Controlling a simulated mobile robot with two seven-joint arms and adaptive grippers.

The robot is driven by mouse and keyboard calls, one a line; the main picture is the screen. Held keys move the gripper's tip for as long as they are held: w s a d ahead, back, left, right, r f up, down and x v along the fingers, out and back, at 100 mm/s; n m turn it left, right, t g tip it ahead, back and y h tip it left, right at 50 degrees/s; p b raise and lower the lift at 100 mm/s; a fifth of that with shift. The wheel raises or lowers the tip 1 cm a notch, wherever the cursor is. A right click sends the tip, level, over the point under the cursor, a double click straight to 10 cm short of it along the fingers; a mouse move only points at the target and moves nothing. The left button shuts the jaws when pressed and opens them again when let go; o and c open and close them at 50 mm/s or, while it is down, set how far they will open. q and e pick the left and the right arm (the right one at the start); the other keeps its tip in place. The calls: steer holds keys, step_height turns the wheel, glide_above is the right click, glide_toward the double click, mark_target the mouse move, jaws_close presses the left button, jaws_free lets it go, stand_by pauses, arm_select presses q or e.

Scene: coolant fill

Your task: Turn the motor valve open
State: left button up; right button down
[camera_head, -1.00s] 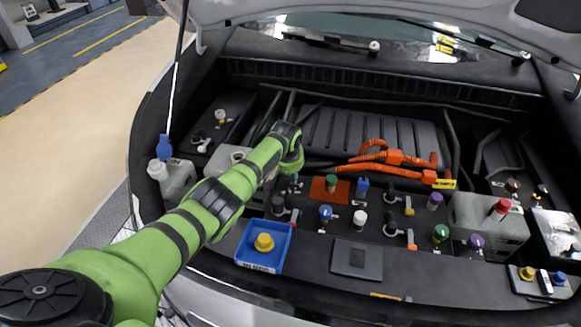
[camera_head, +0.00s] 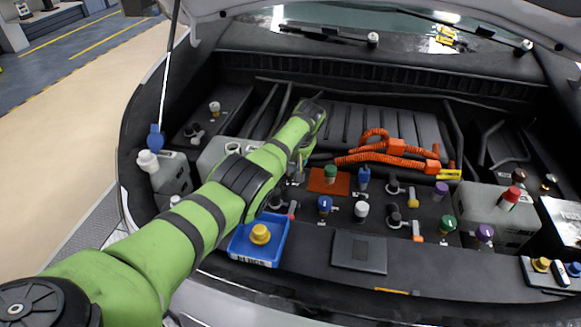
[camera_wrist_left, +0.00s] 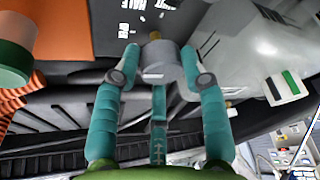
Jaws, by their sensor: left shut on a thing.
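In the head view my left gripper (camera_head: 298,172) points down beside the orange plate, and my forearm and wrist hide much of that spot. The knob cannot be made out clearly there. My right gripper is in neither view.
An orange plate (camera_head: 317,187) with a green cap (camera_head: 330,171) is close on the right. A blue tray (camera_head: 240,250) holding a yellow cap (camera_head: 260,234) sits in front. Several coloured caps and orange cables (camera_head: 385,158) crowd the bay to the right.

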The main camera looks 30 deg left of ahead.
arm_select(q)
steer(key=shift+w+a+r, duration=0.2)
steer(key=shift+a+r, duration=0.1)
steer(key=shift+a, duration=0.05)
steer(key=o, duration=0.8)
steer(key=shift+o, duration=1.4)
steer(key=shift+s+f, duration=0.1)
steer(key=shift+f, duration=0.1)
steer(key=shift+d, duration=0.1)
steer(key=shift+d+r, duration=0.2)
steer(key=shift+r, duration=0.15)
steer(key=v, duration=1.1)
steer(key=shift+r, duration=0.15)
steer(key=shift+s+a, duration=0.1)
steer(key=shift+a, duration=0.05)
